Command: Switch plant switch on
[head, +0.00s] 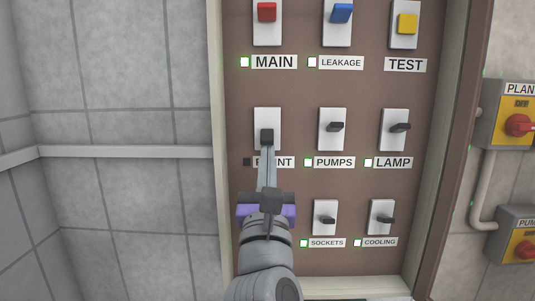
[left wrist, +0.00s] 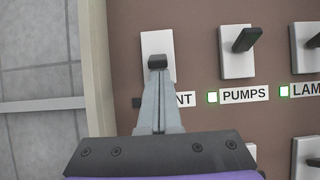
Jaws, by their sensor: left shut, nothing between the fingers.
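The plant switch is a white plate (head: 267,117) with a black lever (head: 267,136), in the left column of the brown panel. Its label (head: 286,162) is partly hidden by my gripper, and the small lamp (head: 247,161) beside it is dark. My left gripper (head: 267,150) is shut and empty, its fingertips at the lower end of the black lever. In the left wrist view the fingers (left wrist: 157,80) also end right at the lever (left wrist: 157,62). I cannot tell whether they touch it. My right gripper is not in view.
The pumps switch (head: 332,129) and lamp switch (head: 395,129) are to the right, with green lamps lit. The sockets switch (head: 324,218) and cooling switch (head: 381,218) are below. Red main (head: 267,12), blue leakage (head: 341,13) and yellow test (head: 407,24) controls are above.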

